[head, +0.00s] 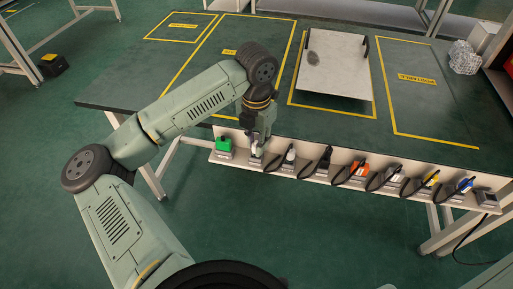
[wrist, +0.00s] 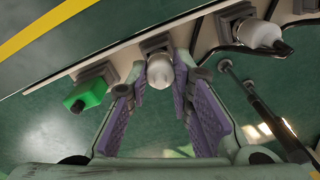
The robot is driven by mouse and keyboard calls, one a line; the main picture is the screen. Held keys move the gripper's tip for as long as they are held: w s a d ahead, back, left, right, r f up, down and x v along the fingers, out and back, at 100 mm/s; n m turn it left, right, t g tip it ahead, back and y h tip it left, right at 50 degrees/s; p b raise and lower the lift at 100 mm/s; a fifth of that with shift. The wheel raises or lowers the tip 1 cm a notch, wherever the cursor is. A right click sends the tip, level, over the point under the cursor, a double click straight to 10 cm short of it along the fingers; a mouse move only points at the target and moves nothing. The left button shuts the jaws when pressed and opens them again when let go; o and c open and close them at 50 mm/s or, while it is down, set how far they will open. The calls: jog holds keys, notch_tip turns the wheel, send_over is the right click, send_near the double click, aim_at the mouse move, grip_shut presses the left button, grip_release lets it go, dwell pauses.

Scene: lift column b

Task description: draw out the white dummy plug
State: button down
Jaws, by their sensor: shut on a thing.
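The white dummy plug (wrist: 160,73) sits at a dark socket on the rail in the wrist view, with its rounded end toward my camera. My gripper (wrist: 162,62) has its two purple-padded fingers on either side of it, shut on it. In the head view my gripper (head: 259,149) is down at the rail's left part, just right of a green plug (head: 224,144), and mostly hides the white plug. I cannot tell how deep the plug sits in its socket.
The green plug is close on the left in the wrist view (wrist: 87,95). A white plug with a dark cable (wrist: 262,34) is close on the right. Several cabled plugs, including orange (head: 358,168) and blue (head: 465,185), line the rail (head: 310,178).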

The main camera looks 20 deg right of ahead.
jog(key=shift+r, duration=0.75)
dwell(0.3)
jog(key=shift+r+p, duration=1.4)
jog(key=shift+r, duration=2)
